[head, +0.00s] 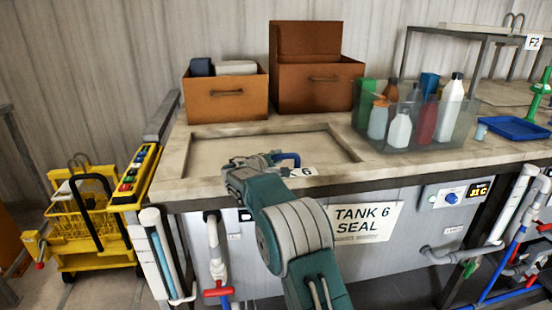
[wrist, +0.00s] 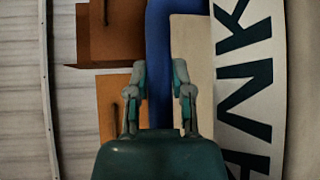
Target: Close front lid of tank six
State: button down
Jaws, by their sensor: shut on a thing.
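Tank six (head: 290,225) has a pale top and a "TANK 6 SEAL" sign (head: 362,222) on its front wall. A pale rectangular panel, which looks like the front lid (head: 210,150), lies about level within the rim. A blue handle (head: 291,157) stands at its front edge beside a white label (head: 299,172) ending in 6. My gripper (head: 268,160) is at this handle, shut on it. In the wrist view, the blue handle (wrist: 160,30) runs between the fingers of my gripper (wrist: 160,75). My arm hides part of the front edge and wall.
Two brown boxes (head: 225,97) (head: 308,88) stand behind the panel. A clear bin of bottles (head: 450,130) is at right, with a blue tray (head: 515,128) beyond. Pipes with a red valve (head: 218,292) run along the front. A yellow cart (head: 85,225) stands at left.

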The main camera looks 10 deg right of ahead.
jog(key=shift+s+d+f, duration=0.15)
jog(key=shift+s+f, duration=0.2)
jog(key=shift+f, duration=0.05)
jog(key=c, duration=0.5)
grip_release()
jog(key=shift+r, duration=0.1)
jog(key=shift+s, duration=0.1)
jog(key=v, duration=1.2)
jog(key=shift+r, duration=0.15)
